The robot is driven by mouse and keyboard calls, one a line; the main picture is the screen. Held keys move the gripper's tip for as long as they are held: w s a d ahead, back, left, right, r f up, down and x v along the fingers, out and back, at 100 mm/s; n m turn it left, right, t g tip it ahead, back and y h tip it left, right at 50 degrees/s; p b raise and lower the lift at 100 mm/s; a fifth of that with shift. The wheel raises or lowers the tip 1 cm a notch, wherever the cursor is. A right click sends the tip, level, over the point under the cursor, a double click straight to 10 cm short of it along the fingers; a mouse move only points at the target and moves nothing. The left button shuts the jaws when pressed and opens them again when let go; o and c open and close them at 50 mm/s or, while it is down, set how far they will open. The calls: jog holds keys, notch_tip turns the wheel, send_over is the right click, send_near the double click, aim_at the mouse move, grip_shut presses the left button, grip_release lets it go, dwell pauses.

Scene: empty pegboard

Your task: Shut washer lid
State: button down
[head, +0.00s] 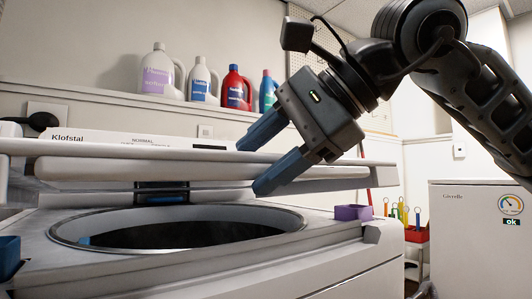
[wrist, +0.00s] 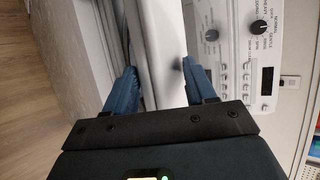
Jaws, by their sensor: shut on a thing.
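The white washer lid (head: 130,170) is partly raised, nearly level above the washer's round drum opening (head: 185,236). A clear gap shows between the lid and the top of the white washer (head: 150,275). My gripper (head: 260,161) is at the lid's right part, with one blue finger above the lid and one below it. In the wrist view the lid (wrist: 164,45) lies between the two blue fingers of my gripper (wrist: 160,82), which is shut on it. The control panel (wrist: 262,50) with its knob and display shows to the right there.
Several bottles (head: 157,70) stand on a ledge behind the washer. A purple box (head: 352,212) sits at the washer's right top edge, and a blue cup (head: 9,256) at the left. A white appliance (head: 470,240) stands to the right.

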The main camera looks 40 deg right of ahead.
jog(key=shift+w+f, duration=0.1)
jog(key=c, duration=0.7)
grip_release()
jog(key=shift+w, duration=0.1)
jog(key=shift+c, duration=0.2)
jog(key=shift+s+d+r, duration=0.2)
jog(key=shift+s+r, duration=0.15)
jog(key=shift+r, duration=0.05)
jog(key=p+v, duration=0.2)
jog(key=v, duration=0.4)
jog(key=shift+s+p, duration=0.3)
jog(key=shift+p, duration=0.05)
jog(key=shift+d, duration=0.1)
